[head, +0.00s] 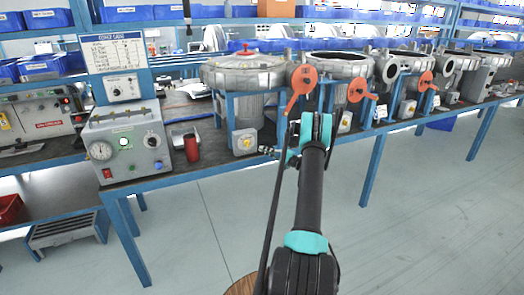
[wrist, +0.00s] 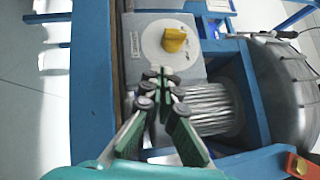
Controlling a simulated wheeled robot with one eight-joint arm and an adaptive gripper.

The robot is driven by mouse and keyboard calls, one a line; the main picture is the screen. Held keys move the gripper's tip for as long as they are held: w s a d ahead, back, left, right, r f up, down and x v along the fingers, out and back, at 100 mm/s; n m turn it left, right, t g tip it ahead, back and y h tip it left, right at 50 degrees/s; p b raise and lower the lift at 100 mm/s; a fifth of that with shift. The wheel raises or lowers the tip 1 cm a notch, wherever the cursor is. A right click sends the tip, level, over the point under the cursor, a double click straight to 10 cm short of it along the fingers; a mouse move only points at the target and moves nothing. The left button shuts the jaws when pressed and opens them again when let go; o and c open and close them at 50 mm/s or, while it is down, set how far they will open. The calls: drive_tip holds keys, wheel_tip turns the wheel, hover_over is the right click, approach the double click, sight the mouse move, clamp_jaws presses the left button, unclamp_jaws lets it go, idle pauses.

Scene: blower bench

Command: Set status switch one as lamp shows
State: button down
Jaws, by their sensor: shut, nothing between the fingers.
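A yellow rotary switch knob (head: 246,142) sits on a grey box on the bench front, below the first round metal housing. In the wrist view the yellow knob (wrist: 174,39) is on a pale round dial, with a small label beside it that I cannot read. My gripper (wrist: 162,72) is shut and empty, its tips just short of the dial and apart from the knob. In the head view my gripper (head: 268,150) is right of the switch box. A round lamp (head: 124,143) glows pale green-white on the grey control box (head: 130,168).
Further grey boxes with yellow knobs (head: 346,120) line the bench to the right. Orange-red lever handles (head: 302,80) hang from the housings above my arm. A red cylinder (head: 191,148) stands between control box and switch. The blue bench frame (wrist: 90,90) runs close beside my gripper.

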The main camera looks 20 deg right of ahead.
drive_tip(key=r+v, duration=0.1)
drive_tip(key=v, duration=0.6)
drive_tip(key=shift+s+d+f, duration=0.2)
drive_tip(key=shift+s+d, duration=0.1)
drive_tip(key=shift+d, duration=0.1)
drive_tip(key=c, duration=2.2)
unclamp_jaws()
drive_tip(key=shift+s+d, duration=0.15)
drive_tip(key=shift+o, duration=1.4)
drive_tip(key=shift+r, duration=0.1)
drive_tip(key=o, duration=0.7)
drive_tip(key=a+r+h, duration=0.2)
drive_tip(key=r, duration=0.1)
drive_tip(key=shift+a+t+h, duration=0.3)
drive_tip(key=shift+h, duration=0.1)
drive_tip(key=n+h, duration=0.5)
drive_tip(key=h, duration=0.3)
approach(249, 143)
drive_tip(key=x, duration=0.9)
drive_tip(key=shift+f, duration=0.2)
drive_tip(key=shift+c, duration=0.3)
clamp_jaws()
